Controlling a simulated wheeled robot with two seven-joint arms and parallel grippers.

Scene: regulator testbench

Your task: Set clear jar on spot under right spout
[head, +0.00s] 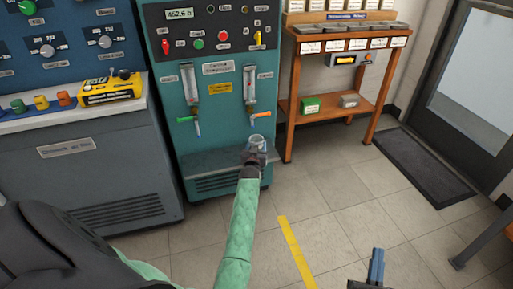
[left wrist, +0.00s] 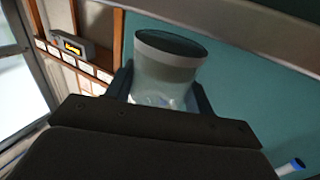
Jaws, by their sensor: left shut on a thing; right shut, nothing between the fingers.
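My left gripper (head: 255,157) is shut on the clear jar (head: 258,141). In the left wrist view the jar (left wrist: 166,68) sits between the two fingers, its rim and pale band standing clear of them. In the head view the jar is in front of the teal machine, just below the right spout with the orange handle (head: 261,118), over the right part of the ledge (head: 205,162). I cannot tell whether it touches the ledge, and the spot under it is hidden. The left spout has a green handle (head: 198,128). My right gripper (head: 375,268) is shut and empty at the bottom.
The teal machine (head: 215,85) stands beside a grey console (head: 110,170) with a yellow device (head: 110,92). A wooden rack (head: 335,108) holding a green box (head: 311,105) is right of the machine. The tiled floor is open, with a yellow stripe (head: 297,253) and a dark mat (head: 420,165).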

